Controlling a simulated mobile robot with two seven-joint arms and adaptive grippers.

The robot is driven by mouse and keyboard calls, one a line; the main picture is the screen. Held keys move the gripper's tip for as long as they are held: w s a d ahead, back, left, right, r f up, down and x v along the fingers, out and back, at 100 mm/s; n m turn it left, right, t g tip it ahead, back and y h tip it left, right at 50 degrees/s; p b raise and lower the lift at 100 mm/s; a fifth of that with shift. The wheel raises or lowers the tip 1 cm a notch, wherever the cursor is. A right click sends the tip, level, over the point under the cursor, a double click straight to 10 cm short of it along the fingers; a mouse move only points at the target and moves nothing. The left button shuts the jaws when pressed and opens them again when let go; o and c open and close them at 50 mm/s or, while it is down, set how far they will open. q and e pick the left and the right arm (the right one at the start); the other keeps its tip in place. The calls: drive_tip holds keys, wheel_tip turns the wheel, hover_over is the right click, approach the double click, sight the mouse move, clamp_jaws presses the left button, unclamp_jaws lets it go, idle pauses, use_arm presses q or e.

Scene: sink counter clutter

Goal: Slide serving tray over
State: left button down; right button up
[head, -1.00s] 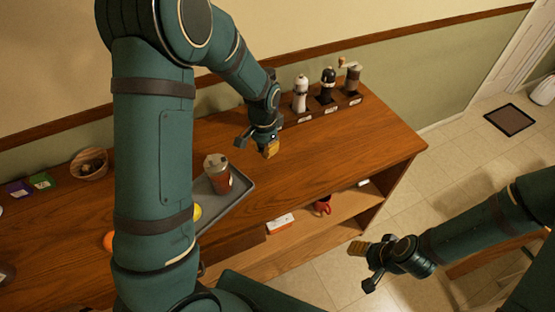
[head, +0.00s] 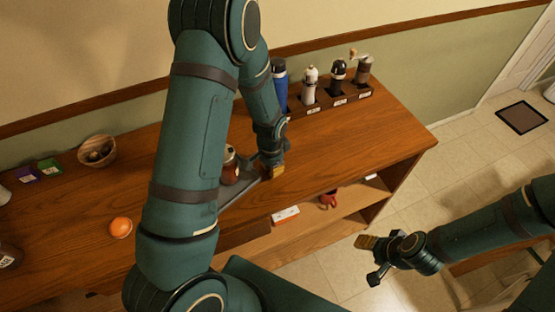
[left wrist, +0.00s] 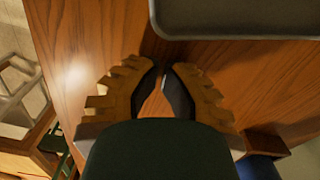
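The grey serving tray (head: 237,192) lies on the wooden counter, its left part hidden behind my left arm. A brown lidded cup (head: 229,168) stands on it, partly hidden by that arm. My left gripper (head: 275,173) is low at the tray's right end. In the left wrist view the tray's rim (left wrist: 235,37) is just ahead of and right of the left fingertips (left wrist: 165,68), which are nearly together with nothing between them. I cannot tell if they touch the tray. My right gripper (head: 367,243) hangs empty in front of the counter; its finger opening is unclear.
A rack of dispensers (head: 338,98) and a blue bottle (head: 279,85) stand along the back right. An orange (head: 121,228) and a wooden bowl (head: 97,151) are on the left. The counter right of the tray is clear to its end. A shelf below holds a red mug (head: 328,200).

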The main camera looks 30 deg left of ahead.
sight(257, 178)
use_arm(q)
drive_tip(key=shift+s+a, duration=0.4)
drive_tip(key=shift+s, duration=0.25)
drive_tip(key=shift+s, duration=0.1)
drive_tip(key=s+a, duration=0.2)
drive_tip(key=s, duration=0.1)
drive_tip(key=shift+s, duration=0.1)
drive_tip(key=shift+w+d, duration=0.1)
drive_tip(key=shift+w, duration=0.1)
